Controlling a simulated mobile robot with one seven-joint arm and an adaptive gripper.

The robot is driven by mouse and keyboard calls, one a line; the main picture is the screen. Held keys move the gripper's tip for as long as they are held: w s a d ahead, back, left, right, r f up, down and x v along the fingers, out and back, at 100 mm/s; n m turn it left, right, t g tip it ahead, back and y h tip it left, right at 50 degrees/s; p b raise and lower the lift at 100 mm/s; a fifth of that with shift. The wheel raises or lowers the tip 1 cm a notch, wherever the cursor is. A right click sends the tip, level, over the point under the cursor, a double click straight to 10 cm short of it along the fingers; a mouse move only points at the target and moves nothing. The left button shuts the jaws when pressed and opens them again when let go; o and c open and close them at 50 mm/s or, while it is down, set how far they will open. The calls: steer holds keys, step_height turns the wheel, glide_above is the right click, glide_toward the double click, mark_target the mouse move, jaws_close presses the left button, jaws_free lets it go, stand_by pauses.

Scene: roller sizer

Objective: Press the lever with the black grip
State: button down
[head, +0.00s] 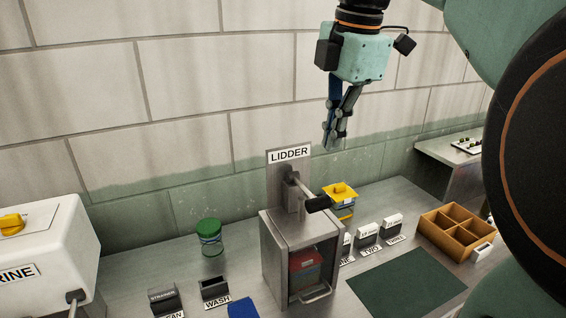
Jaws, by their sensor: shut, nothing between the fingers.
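The lever with the black grip (317,203) sticks out to the front right from the top of a grey metal box machine labelled LIDDER (276,245). Its metal arm (296,182) joins a post below the sign. My gripper (330,140) hangs pointing down above and behind the lever, slightly to its right, apart from it. Its fingers are shut and empty. Behind the machine's clear front, a red-topped jar (304,261) sits inside. A handle (316,294) is on the front.
A yellow-lidded container (341,193) stands just right of the lever. A green-lidded jar (208,233) stands left of the machine. A wooden divided tray (452,231) and dark green mat (405,282) lie right. A white BRINE machine (48,248) stands far left. The wall is close behind.

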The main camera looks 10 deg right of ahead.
mark_target(319, 199)
steer(key=f, duration=0.4)
steer(key=w+f, duration=0.1)
steer(key=f, duration=0.3)
steer(key=w+f, duration=0.1)
steer(key=f, duration=0.3)
steer(key=shift+w+a+f, duration=0.15)
steer(key=shift+w+a, duration=0.05)
steer(key=shift+a, duration=0.15)
steer(key=shift+f, duration=0.2)
